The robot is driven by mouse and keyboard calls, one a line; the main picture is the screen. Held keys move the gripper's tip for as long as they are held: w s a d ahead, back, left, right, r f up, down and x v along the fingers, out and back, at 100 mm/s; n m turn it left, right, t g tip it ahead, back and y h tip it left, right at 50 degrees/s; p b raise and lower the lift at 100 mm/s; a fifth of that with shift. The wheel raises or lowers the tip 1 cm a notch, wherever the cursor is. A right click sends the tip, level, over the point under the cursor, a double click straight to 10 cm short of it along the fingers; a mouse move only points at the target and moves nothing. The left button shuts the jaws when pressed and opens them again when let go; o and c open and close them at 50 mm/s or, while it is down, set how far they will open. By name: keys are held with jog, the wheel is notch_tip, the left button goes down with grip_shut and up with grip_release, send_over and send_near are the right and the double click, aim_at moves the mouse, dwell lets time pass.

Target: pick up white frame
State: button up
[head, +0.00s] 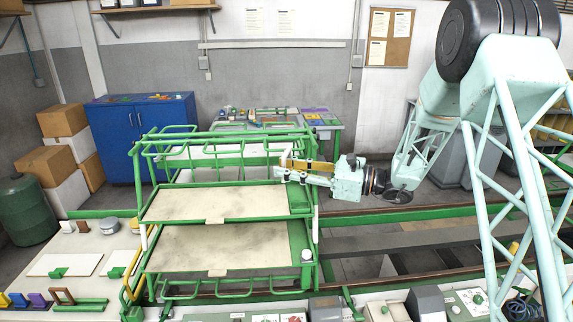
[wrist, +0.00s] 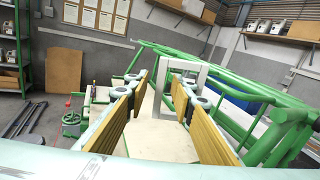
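The white frame (wrist: 184,65) stands upright ahead of my gripper in the wrist view, a pale rectangular outline with an open middle. Its left leg shows in the gap between my fingertips; I cannot tell whether it is within their reach. My gripper (wrist: 157,93) has two fingers with yellow-brown pads, spread apart with a clear gap. In the head view my gripper (head: 286,170) points left at the right side of the green rack, above its upper shelf. The frame is hard to make out there, mostly hidden at the fingertips.
The green rack (head: 310,225) has rails close around my gripper and two pale shelves, the upper one (head: 215,203) beneath it. A work table (head: 85,250) with small parts stands at left. A blue cabinet (head: 140,125) and another table (head: 325,125) stand behind.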

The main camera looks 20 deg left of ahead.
jog(key=shift+a, duration=0.2)
dwell(0.5)
grip_shut()
